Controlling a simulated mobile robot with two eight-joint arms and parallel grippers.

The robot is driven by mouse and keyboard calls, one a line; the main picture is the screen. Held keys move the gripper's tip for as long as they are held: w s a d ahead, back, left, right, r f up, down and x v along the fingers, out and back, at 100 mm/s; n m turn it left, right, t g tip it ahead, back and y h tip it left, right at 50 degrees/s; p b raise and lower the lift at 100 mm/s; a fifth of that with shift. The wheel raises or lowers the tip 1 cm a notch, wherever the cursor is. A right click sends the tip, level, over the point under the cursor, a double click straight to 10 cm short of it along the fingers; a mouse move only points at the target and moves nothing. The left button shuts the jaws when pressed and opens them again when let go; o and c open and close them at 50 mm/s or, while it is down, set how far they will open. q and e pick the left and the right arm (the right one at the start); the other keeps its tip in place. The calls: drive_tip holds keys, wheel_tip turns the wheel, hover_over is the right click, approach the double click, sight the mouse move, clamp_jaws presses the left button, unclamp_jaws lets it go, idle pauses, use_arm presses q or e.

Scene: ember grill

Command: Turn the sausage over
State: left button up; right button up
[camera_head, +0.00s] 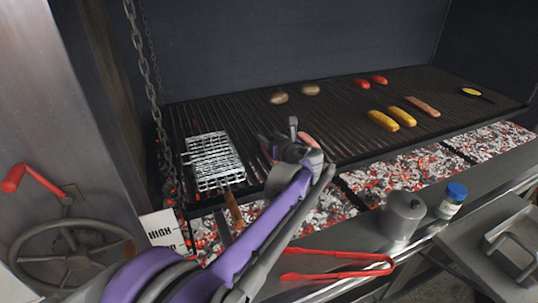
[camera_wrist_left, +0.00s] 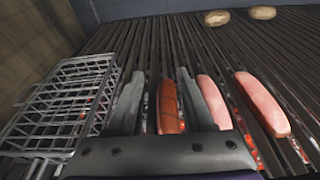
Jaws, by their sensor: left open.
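A browned reddish sausage (camera_wrist_left: 168,108) lies on the grill bars between the two fingers of my left gripper (camera_wrist_left: 160,76) in the left wrist view. The gripper is open, with one finger on each side; whether either touches the sausage I cannot tell. Two paler pink sausages (camera_wrist_left: 212,102) (camera_wrist_left: 262,104) lie to the right of the fingers. In the head view my left gripper (camera_head: 284,142) is over the front of the grill and hides most of these sausages. My right gripper is not in view.
A wire basket (camera_head: 213,160) lies left of the gripper, close to it. Potatoes (camera_head: 310,89), red vegetables (camera_head: 362,83) and yellow corn (camera_head: 402,116) lie farther back and right.

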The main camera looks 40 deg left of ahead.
use_arm(q)
drive_tip(key=o, duration=0.6)
drive_tip(key=shift+c, duration=0.2)
drive_tip(key=s+d+r+p, duration=0.2)
drive_tip(key=s+d+r, duration=0.1)
drive_tip(key=d, duration=0.4)
drive_tip(key=s+d+r+p, duration=0.2)
drive_tip(key=s+d+r, duration=0.2)
drive_tip(key=d+r, duration=0.2)
drive_tip(key=shift+d, duration=0.35)
drive_tip(key=shift+f, duration=0.1)
